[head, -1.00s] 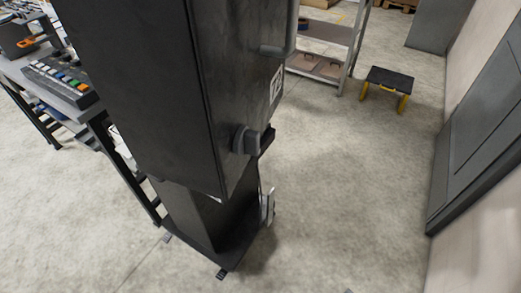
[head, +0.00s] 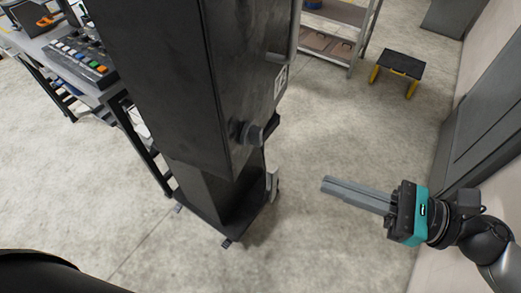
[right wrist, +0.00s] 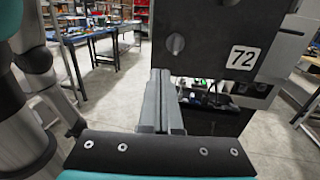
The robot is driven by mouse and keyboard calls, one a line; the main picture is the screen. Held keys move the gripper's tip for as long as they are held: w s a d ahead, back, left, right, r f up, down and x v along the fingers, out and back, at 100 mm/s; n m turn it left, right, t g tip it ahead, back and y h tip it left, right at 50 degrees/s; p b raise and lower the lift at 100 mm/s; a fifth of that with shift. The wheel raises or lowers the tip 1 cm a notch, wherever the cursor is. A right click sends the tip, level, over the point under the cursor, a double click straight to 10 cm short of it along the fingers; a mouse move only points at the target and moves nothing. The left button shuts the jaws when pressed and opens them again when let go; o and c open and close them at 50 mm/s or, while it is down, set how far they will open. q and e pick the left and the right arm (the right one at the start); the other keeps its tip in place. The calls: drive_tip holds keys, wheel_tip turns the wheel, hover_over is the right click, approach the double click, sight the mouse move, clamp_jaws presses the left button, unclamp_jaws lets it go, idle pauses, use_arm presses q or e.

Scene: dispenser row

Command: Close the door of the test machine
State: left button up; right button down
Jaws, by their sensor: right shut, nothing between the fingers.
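The test machine (head: 160,80) is a tall dark grey cabinet on a narrower column and floor base, left of centre in the head view. In the right wrist view the machine (right wrist: 215,25) shows the knob (right wrist: 175,43) and the label 72 (right wrist: 243,57). I cannot tell the door's edges or how far it stands open. My right gripper (head: 325,186) is shut and empty, right of the machine and apart from it. My left gripper is out of view.
A workbench with a button panel (head: 78,58) stands left of the machine. A yellow-legged step stool (head: 402,64) and a shelf rack (head: 338,14) stand behind. A wall with a grey door (head: 485,110) is at the right. The floor between is clear.

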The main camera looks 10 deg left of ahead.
drive_tip(key=p, duration=0.5)
approach(236, 152)
drive_tip(key=a, duration=0.2)
drive_tip(key=w+a, duration=0.1)
drive_tip(key=a, duration=0.2)
drive_tip(key=shift+w+r, duration=0.1)
drive_tip(key=shift+r, duration=0.1)
drive_tip(key=shift+w+a+f, duration=0.1)
drive_tip(key=shift+a+f, duration=0.1)
drive_tip(key=shift+a, duration=0.65)
